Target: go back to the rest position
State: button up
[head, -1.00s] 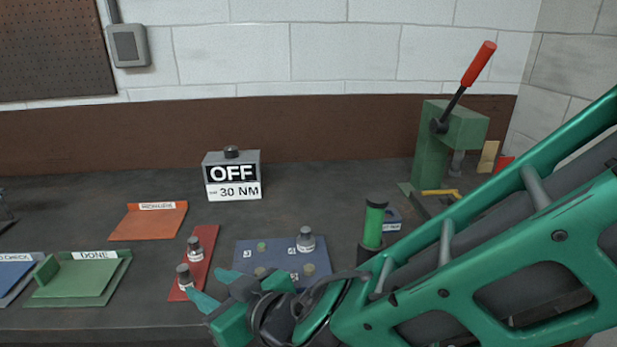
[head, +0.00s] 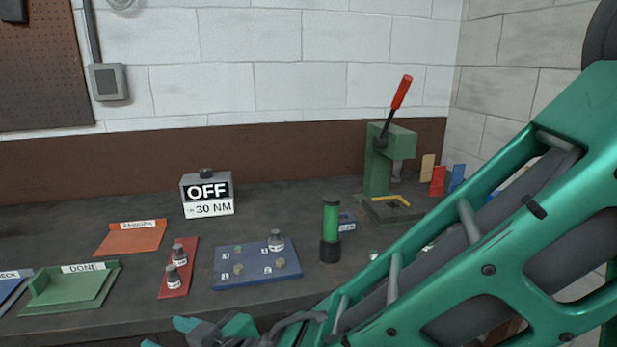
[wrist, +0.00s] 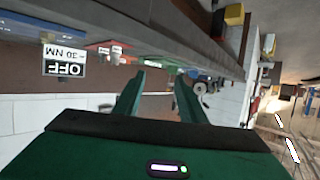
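My gripper (head: 168,334) is at the bottom edge of the head view, partly cut off, in front of the bench's front edge. My green arm slants down to it from the right. In the wrist view, which is upside down, the two green fingers of my gripper (wrist: 158,92) stand apart with nothing held between them. The gripper is clear of the bench objects.
The dark bench (head: 290,190) holds a blue plate (head: 230,281) with a socket, a red strip (head: 191,257) with two sockets, a green DONE tray (head: 60,299), an orange tray (head: 130,239), an OFF box (head: 185,209), a green cylinder (head: 331,220) and a green press (head: 377,170).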

jog(key=w+d+f+m+h, duration=0.1)
jog(key=w+d+m+h, duration=0.15)
jog(key=w+d, duration=0.55)
jog(key=w+d+m+t+h, duration=0.1)
jog(key=w+d+m+h, duration=0.15)
jog(key=d, duration=0.95)
jog(key=w+d+f+m+h, duration=0.15)
jog(key=w+d+h, duration=0.25)
jog(key=w+d, duration=0.45)
jog(key=s+d+m+g+h, duration=0.15)
jog(key=s+d, duration=0.25)
jog(key=d, duration=0.5)
jog(key=s+d+m+g+h, duration=0.1)
jog(key=s+d+m+g, duration=0.2)
jog(key=d, duration=0.7)
jog(key=s+d+m+h, duration=0.25)
jog(key=s+d, duration=0.25)
jog(key=d, duration=0.4)
jog(key=s+d+m+g+y, duration=0.1)
jog(key=s+d+m+g, duration=0.1)
jog(key=s, duration=0.6)
jog(key=s+d+r+m+g+y, duration=0.1)
jog(key=s+d+m, duration=0.1)
jog(key=s+d, duration=0.2)
jog(key=s, duration=0.3)
jog(key=shift+s+d+m+g, duration=0.2)
jog(key=shift+s+m+g, duration=0.15)
